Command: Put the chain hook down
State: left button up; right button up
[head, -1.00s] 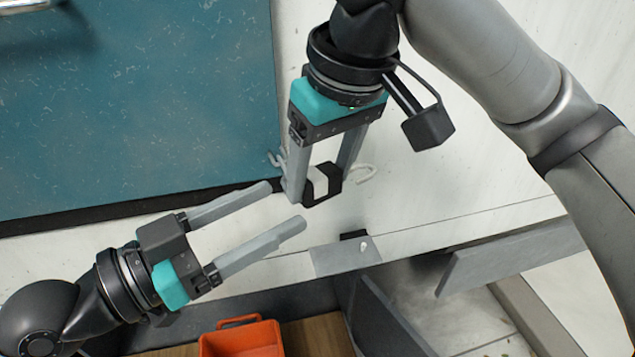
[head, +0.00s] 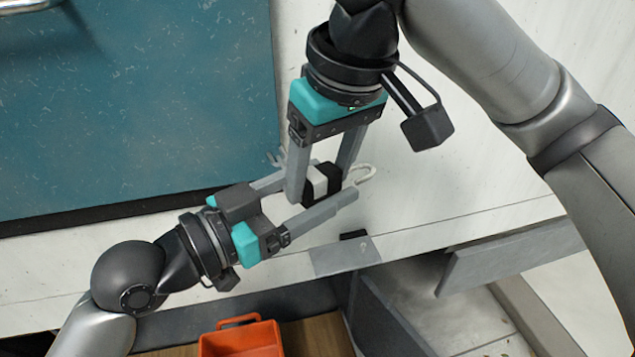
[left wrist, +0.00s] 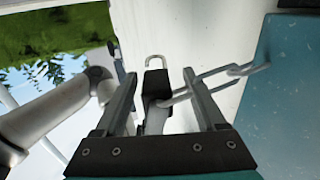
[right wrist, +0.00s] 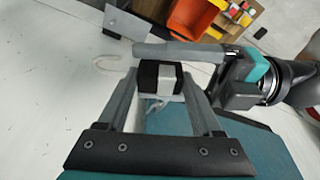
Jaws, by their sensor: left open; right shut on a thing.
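The chain hook (head: 322,183) has a black body with a white band and a pale curved hook at its right end. It also shows in the right wrist view (right wrist: 158,78) and in the left wrist view (left wrist: 156,82). My right gripper (head: 322,184) comes down from above and is shut on the chain hook's body. My left gripper (head: 318,190) comes in from the left and is open, with its fingers on either side of the body. In the left wrist view the body lies between the open fingers, and I cannot tell whether they touch it.
A teal panel (head: 140,110) fills the upper left, beside a white wall surface (head: 480,170). A grey plate with a small black part (head: 345,257) sits below the grippers. An orange bin (head: 241,338) stands at the bottom. A grey flap (head: 510,258) is at lower right.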

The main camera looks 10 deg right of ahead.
pick_arm(q)
jog(key=shift+w+a, duration=0.15)
grip_shut()
dwell(0.4)
pick_arm(e)
jog(key=o, duration=1.5)
